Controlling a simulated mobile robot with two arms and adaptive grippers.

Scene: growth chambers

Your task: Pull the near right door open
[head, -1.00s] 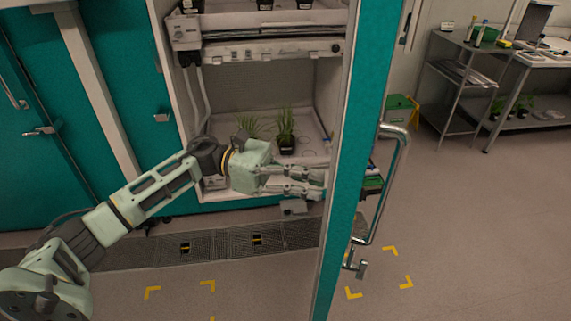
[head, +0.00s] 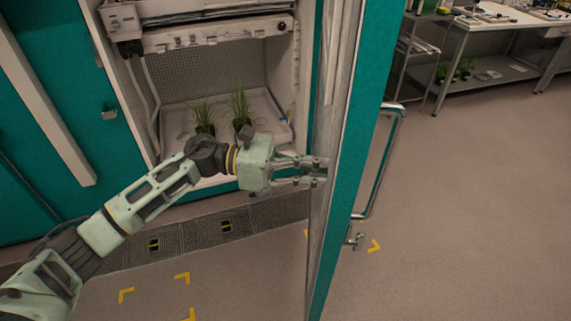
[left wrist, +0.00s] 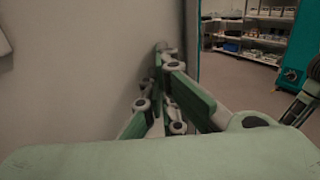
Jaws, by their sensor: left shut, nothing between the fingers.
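The near right door (head: 352,150) is teal on its edge and stands swung out from the chamber in the head view. Its pale inner face (head: 325,130) is turned to my arm, and a long metal handle (head: 383,165) is on its far side. My left gripper (head: 322,172) is shut and empty, with its fingertips at the door's inner face. In the left wrist view the fingers (left wrist: 170,95) point along a pale surface, close to it; whether they touch it is hard to tell. My right gripper is not in view.
The open chamber (head: 215,75) holds grassy potted plants (head: 240,108) on a white tray. A floor grating (head: 195,238) and yellow floor marks (head: 182,278) lie in front. A metal table (head: 500,30) stands at the back right. The floor (head: 480,200) right of the door is clear.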

